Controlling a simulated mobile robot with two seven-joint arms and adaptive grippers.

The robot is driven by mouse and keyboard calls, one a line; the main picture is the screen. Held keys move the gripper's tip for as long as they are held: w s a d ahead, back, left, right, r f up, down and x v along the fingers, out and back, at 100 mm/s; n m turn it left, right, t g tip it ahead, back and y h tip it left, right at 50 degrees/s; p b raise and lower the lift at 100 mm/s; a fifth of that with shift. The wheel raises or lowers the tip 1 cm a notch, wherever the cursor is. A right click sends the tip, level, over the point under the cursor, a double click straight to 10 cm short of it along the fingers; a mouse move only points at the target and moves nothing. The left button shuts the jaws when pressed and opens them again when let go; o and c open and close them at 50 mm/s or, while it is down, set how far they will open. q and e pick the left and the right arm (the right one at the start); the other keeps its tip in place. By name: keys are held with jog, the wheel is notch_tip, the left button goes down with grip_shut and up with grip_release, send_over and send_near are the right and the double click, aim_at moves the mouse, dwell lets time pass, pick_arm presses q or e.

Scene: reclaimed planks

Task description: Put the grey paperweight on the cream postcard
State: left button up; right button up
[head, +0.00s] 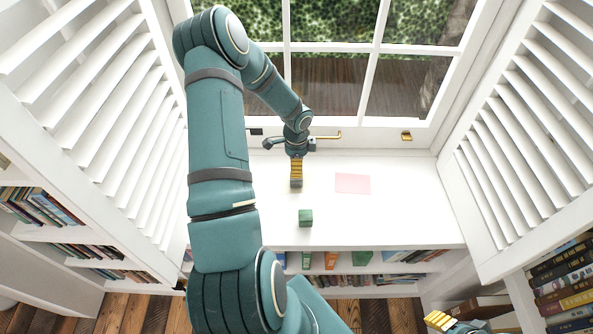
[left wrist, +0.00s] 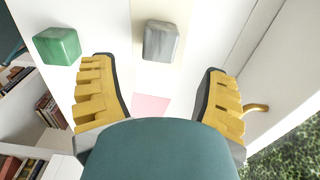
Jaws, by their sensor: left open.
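The grey paperweight (head: 296,184), a small block, stands on the white sill just below my left gripper (head: 296,172) in the head view. In the left wrist view the paperweight (left wrist: 161,41) shows ahead of and between the spread fingers of the left gripper (left wrist: 158,68), which is open and empty. A flat pink card (head: 353,183) lies to the right of the paperweight; part of it (left wrist: 150,106) shows between the fingers in the left wrist view. My right gripper (head: 440,321) is at the bottom right, mostly cut off.
A green cube (head: 305,217) stands on the sill in front of the paperweight; it also shows in the left wrist view (left wrist: 57,46). White shutters (head: 520,120) flank the sill, and a window (head: 365,70) closes its back. The sill's right part is clear.

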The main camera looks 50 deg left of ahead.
pick_arm(q)
jog(key=w+d+n+t+h, duration=0.15)
jog(key=d+n+h, duration=0.25)
jog(key=d, duration=2.1)
jog(key=s+d+n, duration=0.6)
jog(key=s+d, duration=0.1)
jog(key=d, duration=0.6)
jog(key=shift+s+f, duration=0.25)
jog(key=shift+f, duration=0.15)
jog(key=shift+t, duration=0.25)
